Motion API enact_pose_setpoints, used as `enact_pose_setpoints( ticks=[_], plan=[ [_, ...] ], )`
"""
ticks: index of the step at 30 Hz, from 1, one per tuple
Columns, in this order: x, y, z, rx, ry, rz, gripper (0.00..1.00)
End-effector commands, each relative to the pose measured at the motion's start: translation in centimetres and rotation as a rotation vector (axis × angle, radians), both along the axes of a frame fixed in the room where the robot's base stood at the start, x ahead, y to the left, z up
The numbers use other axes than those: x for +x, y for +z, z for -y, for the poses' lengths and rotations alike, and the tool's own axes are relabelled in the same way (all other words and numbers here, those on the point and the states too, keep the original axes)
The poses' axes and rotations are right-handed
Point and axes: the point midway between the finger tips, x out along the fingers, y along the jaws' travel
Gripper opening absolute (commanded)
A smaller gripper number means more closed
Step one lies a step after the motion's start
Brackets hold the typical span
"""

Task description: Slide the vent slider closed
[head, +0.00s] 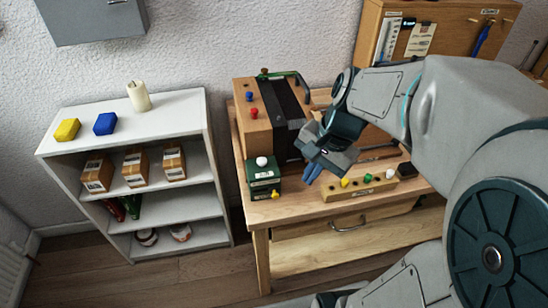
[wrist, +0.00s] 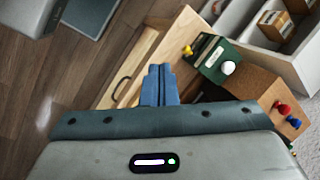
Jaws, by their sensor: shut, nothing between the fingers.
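My gripper (head: 312,173) has blue fingers pressed together with nothing between them; they also show in the wrist view (wrist: 160,72). It hangs over the wooden workbench (head: 296,207), right of a dark green box (head: 263,180) and apart from it. The box has a white round knob (head: 262,161) on top and a yellow knob (head: 275,195) on its front. Behind it stands a wooden case (head: 254,130) with a black strip and a blue and a red knob (head: 254,113). I cannot tell which part is the vent slider. My arm hides part of the bench.
A wooden strip (head: 345,192) with several coloured knobs lies at the bench's front edge. A drawer with a metal handle (head: 349,226) is below. A white shelf (head: 80,144) with boxes and a candle (head: 138,96) stands at left. A tool board (head: 450,32) is behind.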

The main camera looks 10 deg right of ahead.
Motion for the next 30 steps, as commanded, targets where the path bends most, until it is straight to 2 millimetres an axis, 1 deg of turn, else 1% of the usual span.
enact_pose_setpoints(
  ticks=[1,3,6,9,12,17,26,30],
  plan=[
    [1.2,-1.8,0.9,0.06,-0.137,-0.058,0.0],
    [2.7,-3.0,2.0,0.14,-0.317,-0.13,0.0],
    [4.6,-4.5,3.6,0.235,-0.541,-0.218,0.0],
    [5.9,-5.7,4.9,0.305,-0.708,-0.286,0.0],
    [6.8,-6.4,5.8,0.351,-0.815,-0.332,0.0],
    [7.4,-6.7,6.4,0.378,-0.882,-0.359,0.0],
    [7.3,-6.7,6.3,0.378,-0.881,-0.359,0.0],
    [7.4,-7.4,5.9,0.378,-0.878,-0.36,0.0]
  ],
)
